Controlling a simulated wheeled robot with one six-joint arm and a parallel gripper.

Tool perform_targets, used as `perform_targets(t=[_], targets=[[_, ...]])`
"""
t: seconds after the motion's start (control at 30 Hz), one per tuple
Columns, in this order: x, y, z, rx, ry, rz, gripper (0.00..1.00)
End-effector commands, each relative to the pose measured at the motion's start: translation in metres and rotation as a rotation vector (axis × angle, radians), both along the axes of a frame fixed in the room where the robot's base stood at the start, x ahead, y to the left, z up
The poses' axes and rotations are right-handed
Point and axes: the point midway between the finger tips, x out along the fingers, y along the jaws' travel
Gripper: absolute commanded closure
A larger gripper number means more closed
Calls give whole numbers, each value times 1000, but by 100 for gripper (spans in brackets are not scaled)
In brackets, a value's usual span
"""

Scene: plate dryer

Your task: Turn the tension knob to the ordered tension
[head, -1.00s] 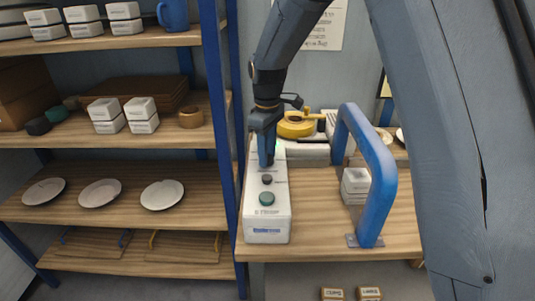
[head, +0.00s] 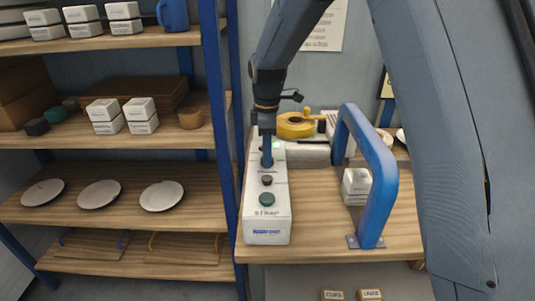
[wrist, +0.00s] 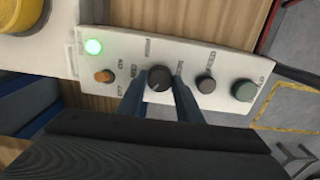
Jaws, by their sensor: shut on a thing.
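A long white control box (head: 265,228) stands on the bench, and it fills the middle of the wrist view (wrist: 205,55). A large dark knob (wrist: 159,80) with a pale mark sits on its top panel. My gripper (wrist: 160,92) is shut on this knob, one blue finger at each side. In the head view my gripper (head: 266,158) points straight down and hides the knob. An orange-brown knob (wrist: 104,76), a smaller dark knob (wrist: 206,84) and a green button (wrist: 244,90) share the panel. A green lamp (wrist: 94,46) is lit. The printed labels are too blurred to read.
A blue arched bar (head: 372,170) rises from the bench right of the box, beside small white boxes (head: 356,186). A yellow round part (head: 296,126) lies behind. A blue-post shelf (head: 100,175) with plates stands to the left. Bare bench lies between box and bar.

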Motion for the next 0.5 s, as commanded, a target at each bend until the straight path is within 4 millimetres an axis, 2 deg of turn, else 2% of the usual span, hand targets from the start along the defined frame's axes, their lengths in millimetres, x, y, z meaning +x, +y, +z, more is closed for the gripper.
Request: perform_targets(t=[0.3, 0.33, 0.43, 0.5], targets=[[1, 1, 2, 1, -4, 3, 90], [1, 1, 2, 1, -4, 3, 64], [1, 0, 1, 1, -3, 2, 49], [1, 0, 1, 0, -3, 2, 49]])
